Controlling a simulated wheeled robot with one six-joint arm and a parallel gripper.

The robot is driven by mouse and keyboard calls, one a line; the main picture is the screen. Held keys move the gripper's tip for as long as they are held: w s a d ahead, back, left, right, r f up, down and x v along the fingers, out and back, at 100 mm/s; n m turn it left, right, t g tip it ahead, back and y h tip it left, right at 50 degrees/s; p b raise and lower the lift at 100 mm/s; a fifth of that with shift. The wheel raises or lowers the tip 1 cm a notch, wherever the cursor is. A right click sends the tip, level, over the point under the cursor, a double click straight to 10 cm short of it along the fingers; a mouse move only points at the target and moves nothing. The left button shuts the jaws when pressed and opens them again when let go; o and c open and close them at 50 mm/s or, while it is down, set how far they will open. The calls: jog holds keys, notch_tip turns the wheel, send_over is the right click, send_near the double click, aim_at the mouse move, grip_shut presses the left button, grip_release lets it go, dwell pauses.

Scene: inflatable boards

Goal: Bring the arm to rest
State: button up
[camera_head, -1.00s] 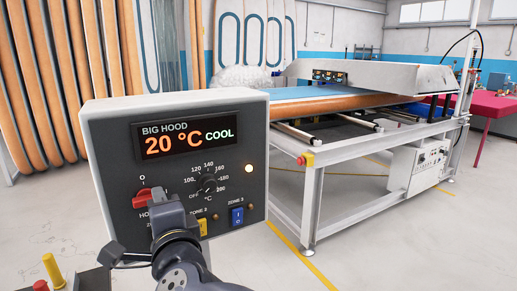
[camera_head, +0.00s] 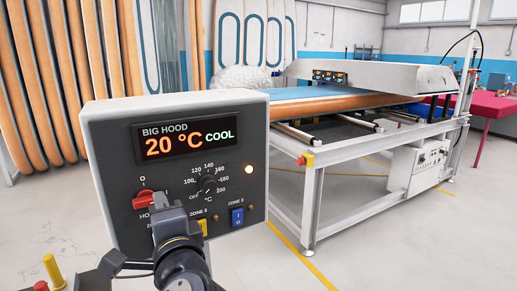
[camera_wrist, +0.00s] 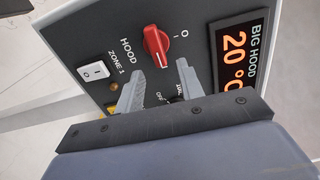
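My gripper (camera_head: 176,210) is in front of the lower part of a grey control box (camera_head: 108,130). In the wrist view my gripper (camera_wrist: 160,72) has its two fingers apart with nothing between them; the panel shows behind. A red HOOD knob (camera_head: 145,200) is just up and left of the gripper and shows clear of the fingers in the wrist view (camera_wrist: 157,44). The display (camera_head: 188,140) reads BIG HOOD, 20 °C, COOL. A black temperature dial (camera_head: 208,184) is up and right of the gripper.
A yellow switch (camera_head: 202,228) and a blue switch (camera_head: 237,216) sit low on the panel. The wrist view shows a white ZONE 1 switch (camera_wrist: 95,73). A metal frame table (camera_head: 314,205) with a blue board (camera_head: 300,94) stands behind, right. Floor at right is open.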

jog(key=w+n+p, duration=0.1)
jog(key=w+a+r+n+p, duration=0.1)
jog(key=n+p, duration=0.1)
jog(key=shift+w+a+r, duration=0.1)
jog(key=shift+w+a, duration=0.15)
jog(key=shift+w, duration=0.05)
jog(key=n+p, duration=0.3)
jog(key=n, duration=0.1)
jog(key=shift+a+r+n, duration=0.1)
jog(key=shift+a+n, duration=0.05)
jog(key=shift+n, duration=0.15)
jog(key=shift+s, duration=0.1)
